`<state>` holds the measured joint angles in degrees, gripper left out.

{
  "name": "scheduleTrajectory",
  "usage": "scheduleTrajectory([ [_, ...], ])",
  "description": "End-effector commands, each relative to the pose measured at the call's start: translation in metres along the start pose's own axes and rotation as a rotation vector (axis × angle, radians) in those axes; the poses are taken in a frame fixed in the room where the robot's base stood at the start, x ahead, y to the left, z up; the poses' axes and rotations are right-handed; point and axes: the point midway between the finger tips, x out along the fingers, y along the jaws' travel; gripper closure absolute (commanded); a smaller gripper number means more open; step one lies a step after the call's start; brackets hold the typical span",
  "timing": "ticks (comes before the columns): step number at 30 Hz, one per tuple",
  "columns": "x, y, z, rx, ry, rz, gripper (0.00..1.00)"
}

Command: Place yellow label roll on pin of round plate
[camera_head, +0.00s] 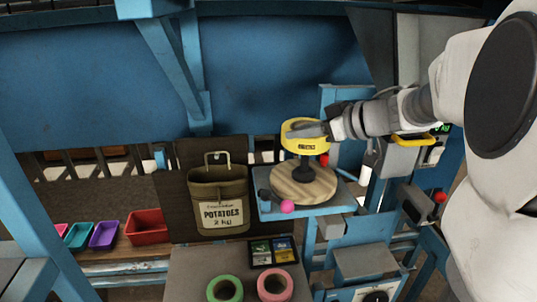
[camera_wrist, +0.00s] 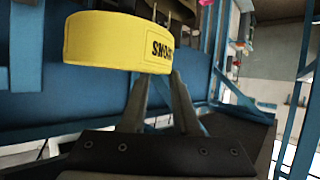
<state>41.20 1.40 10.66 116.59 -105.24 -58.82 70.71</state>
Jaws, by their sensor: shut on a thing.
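The yellow label roll (camera_head: 303,146) is in my gripper (camera_head: 316,129), above the round wooden plate (camera_head: 318,190). It also shows in the wrist view (camera_wrist: 105,42), with dark lettering on its side, at the tips of the two fingers (camera_wrist: 160,82). My gripper is shut on the roll. A dark pin (camera_head: 303,172) with a wider foot stands up from the middle of the plate, below the roll. The pin's top is hidden behind the roll, so I cannot tell whether the roll is around it or just above it.
The plate sits on a blue stand (camera_head: 265,212) with a pink ball (camera_head: 287,207) at its front. A potato sack (camera_head: 220,200) hangs to the left. Green (camera_head: 224,289) and pink (camera_head: 275,284) rolls lie in front. Coloured bins (camera_head: 147,227) stand at far left.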

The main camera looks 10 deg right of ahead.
Motion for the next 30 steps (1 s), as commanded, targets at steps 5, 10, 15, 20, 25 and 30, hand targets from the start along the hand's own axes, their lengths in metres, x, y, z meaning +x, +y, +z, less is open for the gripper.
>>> scheduleTrajectory([
  [5,0.015,-0.001,0.032,0.005,-0.001,-0.002,1.0],
  [10,0.024,-0.001,0.051,0.003,0.0,-0.001,1.0],
  [15,0.034,-0.001,0.069,0.004,-0.001,-0.001,1.0],
  [20,0.041,-0.001,0.085,0.002,0.0,-0.001,1.0],
  [25,0.042,-0.002,0.086,0.0,0.0,0.0,1.0],
  [30,0.042,-0.002,0.087,0.001,-0.001,-0.001,0.69],
])
